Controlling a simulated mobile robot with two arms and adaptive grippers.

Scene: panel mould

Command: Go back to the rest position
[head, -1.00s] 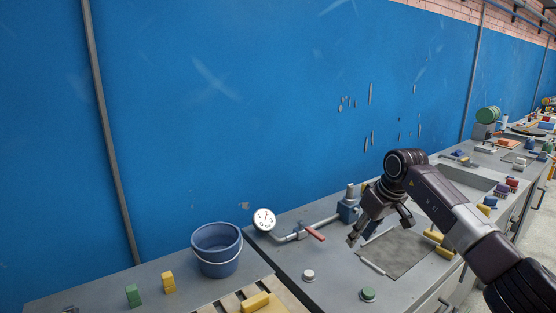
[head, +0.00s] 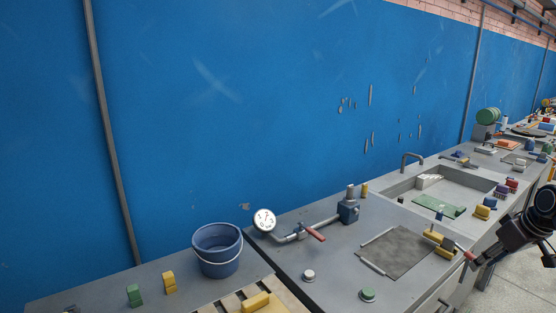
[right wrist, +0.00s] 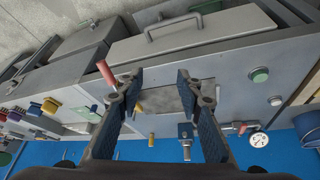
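My right gripper (head: 508,254) is at the right edge of the head view, off the front edge of the bench, beside a red handle (head: 469,255). In the right wrist view my right gripper (right wrist: 159,76) has its two fingers spread apart with nothing between them. Beyond the fingers are the bench front and the grey square plate (right wrist: 160,101) on the bench top. The red handle (right wrist: 106,73) shows just left of the left finger. I do not make out my left gripper in the head view.
A blue bucket (head: 217,250), a gauge (head: 264,220) on a pipe with a red lever (head: 313,232), and green (head: 367,295) and white (head: 308,275) buttons stand on the bench. A sink (head: 405,191) lies farther right. Drawers with a handle (right wrist: 172,30) face the gripper. The floor is clear.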

